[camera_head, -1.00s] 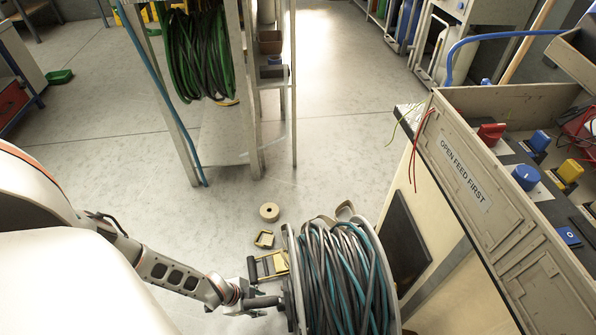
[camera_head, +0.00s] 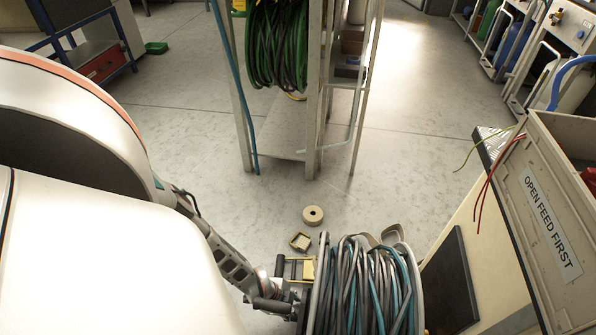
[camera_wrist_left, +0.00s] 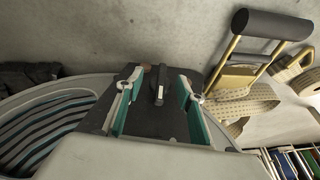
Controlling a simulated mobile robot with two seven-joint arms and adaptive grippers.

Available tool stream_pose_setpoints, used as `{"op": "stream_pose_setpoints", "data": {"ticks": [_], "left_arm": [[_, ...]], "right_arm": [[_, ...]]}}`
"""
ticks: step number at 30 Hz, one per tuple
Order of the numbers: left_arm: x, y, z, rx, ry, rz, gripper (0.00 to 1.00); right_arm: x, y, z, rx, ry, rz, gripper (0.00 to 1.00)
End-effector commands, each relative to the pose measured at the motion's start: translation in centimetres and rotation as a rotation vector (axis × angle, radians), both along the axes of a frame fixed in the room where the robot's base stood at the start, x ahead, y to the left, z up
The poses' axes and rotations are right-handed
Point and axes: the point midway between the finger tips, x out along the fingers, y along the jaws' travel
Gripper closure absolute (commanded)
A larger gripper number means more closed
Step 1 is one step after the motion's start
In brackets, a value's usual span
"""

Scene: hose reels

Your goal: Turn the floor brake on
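The hose reel (camera_head: 365,285), wound with grey and teal hose, stands at the bottom centre of the head view. My left gripper (camera_wrist_left: 157,108) is open in the wrist view, its teal-padded fingers apart over a dark plate (camera_wrist_left: 143,118). A small dark lever (camera_wrist_left: 160,85) stands up from that plate between the fingers; it may be the floor brake. I cannot tell whether the fingers touch it. In the head view, my left arm reaches down to the reel's left side and the fingers are not clear. My right gripper is not in view.
A yellow frame with a black handle (camera_wrist_left: 270,25) and beige webbing lies just beyond the gripper. A grey crate (camera_head: 545,215) is at right.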

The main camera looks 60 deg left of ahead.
Motion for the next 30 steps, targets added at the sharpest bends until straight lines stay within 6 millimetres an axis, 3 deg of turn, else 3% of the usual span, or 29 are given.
{"op": "stream_pose_setpoints", "data": {"ticks": [8, 12, 13, 30], "left_arm": [[0.2, 0.0, 0.0, -0.001, -0.002, 0.000, 0.63], [0.2, 0.0, 0.0, -0.001, -0.002, 0.000, 0.96], [0.2, 0.0, 0.0, -0.001, -0.002, 0.000, 0.99], [0.2, -1.0, -0.1, 0.068, -0.078, -0.002, 0.99]], "right_arm": [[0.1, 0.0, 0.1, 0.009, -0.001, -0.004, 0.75], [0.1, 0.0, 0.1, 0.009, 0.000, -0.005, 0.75], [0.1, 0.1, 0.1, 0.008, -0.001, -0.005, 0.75], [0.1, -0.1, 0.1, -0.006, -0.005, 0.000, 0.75]]}}
